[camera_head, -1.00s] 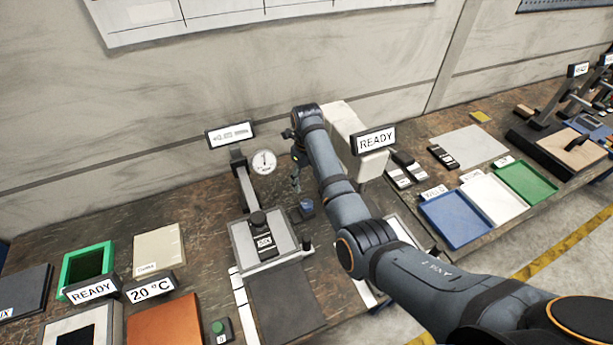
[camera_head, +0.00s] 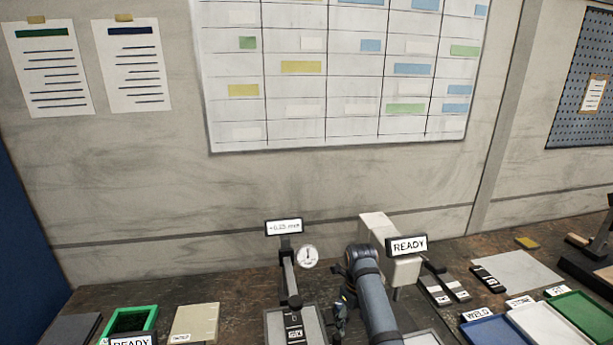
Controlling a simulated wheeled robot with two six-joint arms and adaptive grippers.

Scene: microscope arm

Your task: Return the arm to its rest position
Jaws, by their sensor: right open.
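My right arm (camera_head: 375,300) comes up from the bottom edge and bends over at its dark wrist, just right of the gauge stand. My right gripper (camera_head: 340,316) hangs down from the wrist, small and partly hidden; it is open, and I see nothing held in it. The gauge stand (camera_head: 289,278) has a slanted post, a small display (camera_head: 284,227) and a round dial (camera_head: 307,256). The gripper is to the right of the stand's base. My left gripper is out of view.
A white box-shaped device (camera_head: 376,232) with a READY sign (camera_head: 407,246) stands behind my arm. A green-rimmed tray (camera_head: 150,316) and a beige block (camera_head: 195,321) lie at left. Blue (camera_head: 490,332), white and green trays lie at right. A wall chart (camera_head: 340,70) hangs above.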

